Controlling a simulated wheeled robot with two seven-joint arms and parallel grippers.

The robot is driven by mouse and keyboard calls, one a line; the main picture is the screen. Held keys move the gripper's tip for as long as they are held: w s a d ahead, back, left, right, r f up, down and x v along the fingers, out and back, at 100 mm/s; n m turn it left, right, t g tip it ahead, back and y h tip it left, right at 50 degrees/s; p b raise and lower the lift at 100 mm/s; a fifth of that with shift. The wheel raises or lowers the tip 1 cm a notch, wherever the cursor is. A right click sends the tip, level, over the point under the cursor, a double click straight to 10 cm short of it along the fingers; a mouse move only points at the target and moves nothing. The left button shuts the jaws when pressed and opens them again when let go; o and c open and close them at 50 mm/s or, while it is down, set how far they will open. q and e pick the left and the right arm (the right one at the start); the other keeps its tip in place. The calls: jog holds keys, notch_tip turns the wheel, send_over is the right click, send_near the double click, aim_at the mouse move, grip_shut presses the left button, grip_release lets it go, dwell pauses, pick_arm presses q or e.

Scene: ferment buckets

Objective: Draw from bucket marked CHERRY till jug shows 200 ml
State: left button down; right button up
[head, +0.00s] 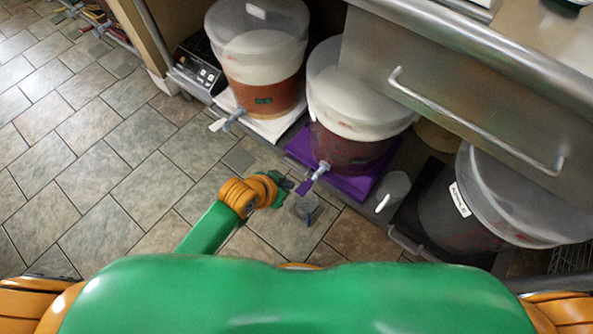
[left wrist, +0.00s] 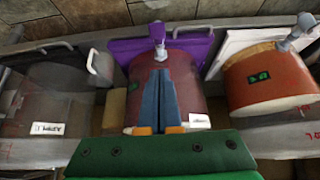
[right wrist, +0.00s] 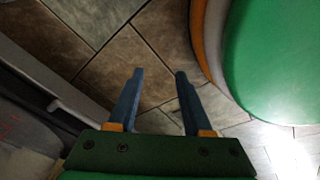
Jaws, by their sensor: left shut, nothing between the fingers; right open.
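Three lidded buckets stand in a row: one with amber liquid (head: 262,97), one with dark red liquid (head: 345,148) on a purple mat (head: 352,188), and a dark one (head: 450,215) at the right. I cannot read CHERRY on any label. The red bucket's tap (head: 320,171) points toward me; it also shows in the left wrist view (left wrist: 158,36). A clear jug (head: 396,184) with a white handle stands between the red and dark buckets. My left gripper (left wrist: 160,100) is shut and empty, facing the red bucket, apart from the tap. My right gripper (right wrist: 153,82) is open and empty above the floor.
A metal drawer front with a bar handle (head: 475,122) overhangs the buckets at the right. A dark device with buttons (head: 200,72) sits left of the amber bucket.

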pick_arm(q)
jog(key=b, duration=0.8)
send_over(304, 188)
jog(key=s, duration=0.1)
jog(key=f, duration=0.6)
jog(key=a+f, duration=0.1)
jog(key=f, duration=0.2)
jog(key=shift+f, duration=0.15)
jog(key=shift+s+a+f+b, duration=0.1)
jog(key=shift+s+f+b, duration=0.1)
jog(key=shift+f, duration=0.45)
jog(key=shift+s+a+f+b, duration=0.1)
jog(key=shift+s+f+b, duration=0.1)
jog(key=shift+f, duration=0.55)
pick_arm(e)
jog(key=w+a, duration=0.5)
jog(key=w, duration=0.2)
jog(key=shift+w+a+f+y, duration=0.2)
jog(key=shift+w+y, duration=0.15)
jog(key=shift+y, duration=0.05)
